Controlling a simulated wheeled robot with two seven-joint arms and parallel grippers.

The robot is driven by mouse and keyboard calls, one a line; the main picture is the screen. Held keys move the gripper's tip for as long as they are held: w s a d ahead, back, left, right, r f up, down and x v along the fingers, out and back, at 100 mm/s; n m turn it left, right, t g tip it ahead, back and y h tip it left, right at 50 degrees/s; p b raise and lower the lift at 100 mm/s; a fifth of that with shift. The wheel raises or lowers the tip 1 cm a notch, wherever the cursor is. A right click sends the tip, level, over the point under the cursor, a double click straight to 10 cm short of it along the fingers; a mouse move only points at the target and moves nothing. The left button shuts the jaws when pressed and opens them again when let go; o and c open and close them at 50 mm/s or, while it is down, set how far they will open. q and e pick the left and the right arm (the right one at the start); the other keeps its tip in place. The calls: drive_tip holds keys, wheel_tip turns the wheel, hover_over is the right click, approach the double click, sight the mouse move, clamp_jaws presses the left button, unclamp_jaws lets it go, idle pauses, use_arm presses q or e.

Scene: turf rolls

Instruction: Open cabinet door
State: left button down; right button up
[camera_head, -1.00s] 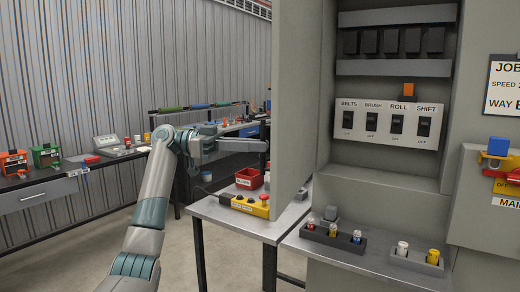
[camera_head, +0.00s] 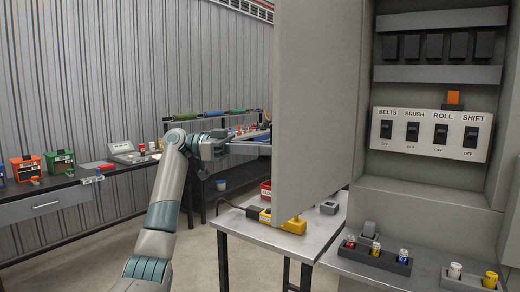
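The cabinet door (camera_head: 318,110) is a tall grey panel. It stands swung open to the left of the cabinet (camera_head: 420,195), with its inner face toward me and its free edge nearest. The switch panel inside is uncovered. My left gripper (camera_head: 262,142) is at the door's free left edge, about mid-height. Its fingers look spread, with the tips reaching the edge. The door may hide part of them, and I cannot tell whether they touch it. My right gripper is not in view.
A metal table (camera_head: 258,232) with a yellow control box (camera_head: 292,224) and a red bin (camera_head: 265,190) stands under the door. Holders with small cylinders (camera_head: 376,256) sit on the cabinet ledge. A long bench (camera_head: 80,193) runs along the left wall. Floor between is clear.

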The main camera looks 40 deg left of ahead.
use_arm(q)
drive_tip(key=c, duration=2)
unclamp_jaws()
drive_tip(key=shift+w+d, duration=0.1)
drive_tip(key=shift+w, duration=0.2)
drive_tip(key=shift+c, duration=0.2)
drive_tip(key=shift+o, duration=1)
drive_tip(key=shift+w+d+f, duration=0.1)
drive_tip(key=shift+w+d, duration=0.2)
drive_tip(key=shift+w, duration=0.2)
drive_tip(key=shift+a+f, duration=0.1)
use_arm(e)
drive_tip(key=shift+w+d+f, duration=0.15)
use_arm(q)
drive_tip(key=shift+s, duration=0.1)
drive_tip(key=b+v, duration=0.1)
drive_tip(key=v, duration=1.6)
drive_tip(key=shift+a+b, duration=0.2)
drive_tip(key=shift+b, duration=0.15)
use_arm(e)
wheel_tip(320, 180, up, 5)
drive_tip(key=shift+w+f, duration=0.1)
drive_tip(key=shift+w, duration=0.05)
use_arm(q)
drive_tip(key=shift+d, duration=0.1)
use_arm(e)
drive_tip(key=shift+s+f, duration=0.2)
